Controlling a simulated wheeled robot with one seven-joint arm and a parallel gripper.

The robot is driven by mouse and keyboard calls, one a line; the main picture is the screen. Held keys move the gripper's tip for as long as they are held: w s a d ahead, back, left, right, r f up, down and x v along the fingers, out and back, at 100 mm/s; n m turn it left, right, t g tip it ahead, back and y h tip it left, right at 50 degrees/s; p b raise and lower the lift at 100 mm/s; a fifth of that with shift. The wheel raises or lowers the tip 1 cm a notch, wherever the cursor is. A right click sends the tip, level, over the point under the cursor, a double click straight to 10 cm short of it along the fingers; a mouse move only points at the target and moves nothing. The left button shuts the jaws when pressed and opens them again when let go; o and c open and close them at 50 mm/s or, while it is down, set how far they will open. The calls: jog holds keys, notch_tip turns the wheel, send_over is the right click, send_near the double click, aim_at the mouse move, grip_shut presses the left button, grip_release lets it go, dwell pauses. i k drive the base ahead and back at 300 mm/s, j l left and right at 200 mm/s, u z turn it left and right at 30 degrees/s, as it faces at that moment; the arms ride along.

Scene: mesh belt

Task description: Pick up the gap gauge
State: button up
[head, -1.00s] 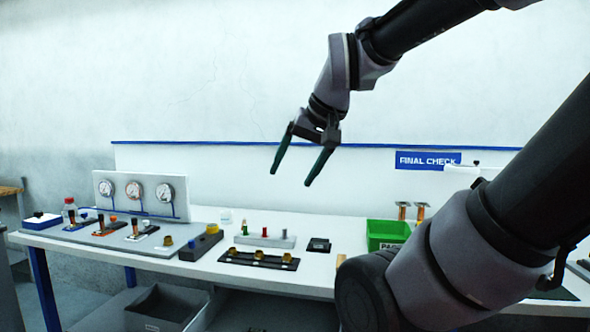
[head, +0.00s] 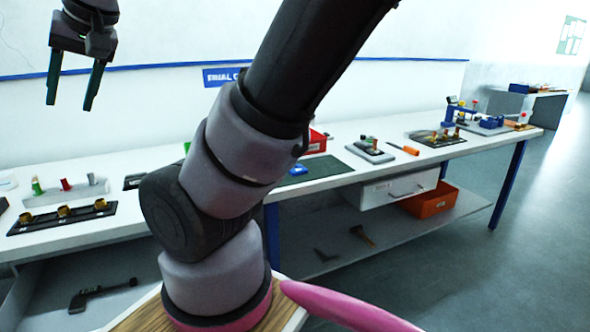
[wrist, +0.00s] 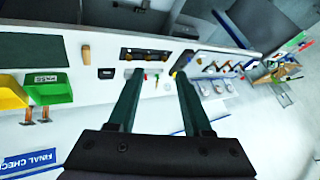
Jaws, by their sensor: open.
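My gripper (head: 70,100) is open and empty, in the air above the left part of the long white bench in the head view. The wrist view shows its two dark green fingers (wrist: 158,75) apart, with bench items far beyond them. I cannot tell for certain which item is the gap gauge. A pale block (head: 90,189) with a green piece (head: 37,186) and a red piece (head: 66,184) stands on the bench below my gripper. A black tray (head: 25,227) with brass pieces lies in front of it. My arm hides part of the bench.
Further right lie a green mat (head: 325,168), a grey plate with small parts (head: 370,152) and an orange-handled tool (head: 404,149). A white drawer (head: 385,191) and an orange bin (head: 432,203) are below. Green (wrist: 50,88) and yellow (wrist: 12,92) bins show in the wrist view.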

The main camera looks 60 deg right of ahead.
aim_at(300, 170)
jog(key=z, duration=1.95)
